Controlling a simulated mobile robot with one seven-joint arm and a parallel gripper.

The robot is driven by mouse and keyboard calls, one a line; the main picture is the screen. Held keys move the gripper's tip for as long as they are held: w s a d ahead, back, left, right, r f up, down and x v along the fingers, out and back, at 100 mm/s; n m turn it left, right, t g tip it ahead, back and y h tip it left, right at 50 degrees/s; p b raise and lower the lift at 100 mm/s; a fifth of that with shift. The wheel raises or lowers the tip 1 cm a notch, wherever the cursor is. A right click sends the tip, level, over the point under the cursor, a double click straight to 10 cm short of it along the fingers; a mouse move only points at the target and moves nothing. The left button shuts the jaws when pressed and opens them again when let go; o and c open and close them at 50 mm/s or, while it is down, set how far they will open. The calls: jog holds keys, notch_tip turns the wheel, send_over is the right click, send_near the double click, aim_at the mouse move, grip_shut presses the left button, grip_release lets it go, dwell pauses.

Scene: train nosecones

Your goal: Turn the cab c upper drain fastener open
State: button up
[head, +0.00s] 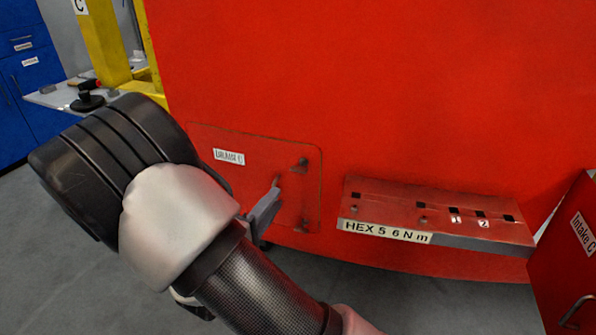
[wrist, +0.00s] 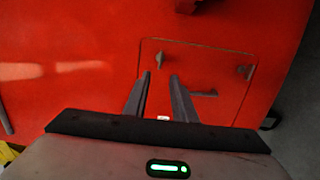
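The drain panel (head: 245,185) is a rounded rectangular outline on the red nosecone, with a white label that is too blurred to read fully. Its upper fastener (head: 299,164) is a small dark knob near the upper right corner; in the wrist view it shows as a tilted dark tab (wrist: 157,60). A lower fastener (wrist: 245,71) and a bar-like handle (wrist: 203,93) also show on the panel. My gripper (wrist: 160,76) is open and empty, its fingertips apart just short of the upper fastener, which lies between them in that view. In the head view my gripper (head: 275,186) covers the panel's middle.
A red ledge (head: 400,195) labelled HEX 5 6 N m, with several slots, juts out right of the panel. A red box (head: 578,255) labelled Intake C stands at far right. A yellow post (head: 105,40) and a grey table (head: 55,97) stand at left.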

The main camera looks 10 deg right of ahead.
aim_at(299, 169)
jog(key=x, duration=1.5)
jog(key=shift+d, duration=0.1)
jog(key=shift+c, duration=0.4)
grip_shut()
